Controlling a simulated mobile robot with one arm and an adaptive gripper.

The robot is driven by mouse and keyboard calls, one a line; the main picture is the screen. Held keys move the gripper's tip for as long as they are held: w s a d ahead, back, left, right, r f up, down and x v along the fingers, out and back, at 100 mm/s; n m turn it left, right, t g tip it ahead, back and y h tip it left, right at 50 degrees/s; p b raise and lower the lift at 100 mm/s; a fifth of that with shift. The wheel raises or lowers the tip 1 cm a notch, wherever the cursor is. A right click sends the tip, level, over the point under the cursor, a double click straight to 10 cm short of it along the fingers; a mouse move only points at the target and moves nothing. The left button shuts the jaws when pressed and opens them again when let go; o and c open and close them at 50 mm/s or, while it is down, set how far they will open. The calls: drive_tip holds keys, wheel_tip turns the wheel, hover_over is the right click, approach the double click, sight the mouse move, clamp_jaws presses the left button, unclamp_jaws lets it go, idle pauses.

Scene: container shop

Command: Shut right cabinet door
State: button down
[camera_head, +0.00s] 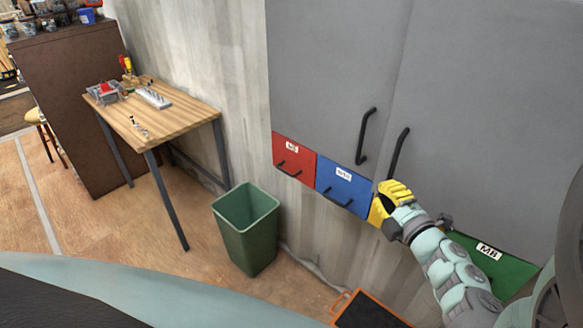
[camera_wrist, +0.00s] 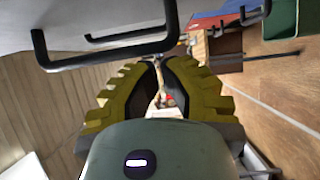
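The grey cabinet's right door (camera_head: 480,110) looks flush with the left door (camera_head: 330,65) in the head view, with a thin seam between them. I cannot tell whether a small gap is left. The right door's black bar handle (camera_head: 398,155) stands just right of the left door's handle (camera_head: 366,138). My gripper (camera_head: 385,203), with yellow fingers, is below the right handle at the door's lower edge. In the wrist view the fingertips (camera_wrist: 160,62) nearly meet and hold nothing. A black handle (camera_wrist: 105,48) crosses in front of them there, apart from the fingers.
Red (camera_head: 294,160), blue (camera_head: 343,187) and green (camera_head: 490,258) drawers sit below the doors. A green bin (camera_head: 247,228) stands on the floor by the wall. A wooden table (camera_head: 165,118) with tools is further left. An orange-edged dark board (camera_head: 368,310) lies below.

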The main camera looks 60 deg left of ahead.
sight(382, 170)
idle(0.3)
drive_tip(key=w, duration=0.1)
drive_tip(key=w+a+m+t+b, duration=0.1)
drive_tip(key=w+a+t, duration=0.1)
drive_tip(key=w, duration=0.1)
drive_tip(key=shift+h, duration=0.4)
drive_tip(key=shift+m, duration=0.3)
drive_tip(key=shift+s, duration=0.1)
